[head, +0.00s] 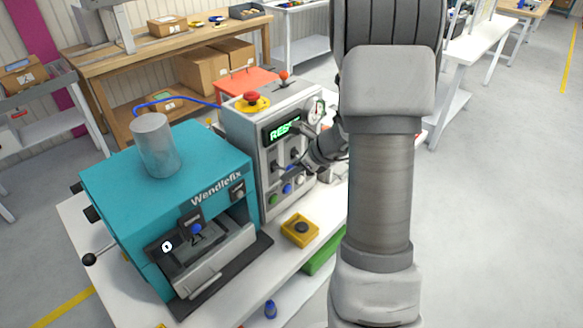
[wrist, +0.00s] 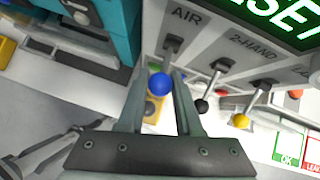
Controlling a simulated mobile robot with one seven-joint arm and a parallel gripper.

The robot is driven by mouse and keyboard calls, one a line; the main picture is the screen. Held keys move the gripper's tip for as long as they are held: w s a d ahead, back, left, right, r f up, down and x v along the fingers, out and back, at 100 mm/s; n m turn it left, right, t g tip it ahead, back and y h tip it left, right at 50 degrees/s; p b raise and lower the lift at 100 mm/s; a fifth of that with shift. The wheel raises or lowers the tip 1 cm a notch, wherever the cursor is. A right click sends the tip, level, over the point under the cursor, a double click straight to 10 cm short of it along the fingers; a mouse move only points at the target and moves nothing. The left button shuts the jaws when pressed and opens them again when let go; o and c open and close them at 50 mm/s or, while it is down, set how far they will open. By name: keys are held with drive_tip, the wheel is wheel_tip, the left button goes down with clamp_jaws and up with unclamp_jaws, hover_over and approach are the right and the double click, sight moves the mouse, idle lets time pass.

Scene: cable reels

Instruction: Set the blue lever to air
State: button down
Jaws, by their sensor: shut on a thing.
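In the wrist view the blue lever (wrist: 161,84) has a round blue ball on a grey stem. It hangs downward from its slot below the label AIR on the grey panel (wrist: 205,45). My gripper (wrist: 159,78) has its two fingers on either side of the blue ball, shut on it. A black-knobbed lever (wrist: 202,105) below 2-HAND and a yellow-knobbed lever (wrist: 239,121) stand to the right, apart from my fingers. In the head view my gripper is at the front of the grey control box (head: 240,125), partly hidden by my arm.
The teal Wendlefix machine (head: 110,190) stands left of the control box on a white table. A red mushroom button (head: 251,98) and an orange-knobbed lever (head: 283,75) are on the box top. A yellow button box (head: 300,230) sits in front. Open floor lies to the right.

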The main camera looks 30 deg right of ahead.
drive_tip(key=c, duration=0.6)
unclamp_jaws()
drive_tip(key=shift+r, duration=0.1)
drive_tip(key=p+v, duration=0.1)
drive_tip(key=v, duration=1.6)
drive_tip(key=shift+s, duration=0.2)
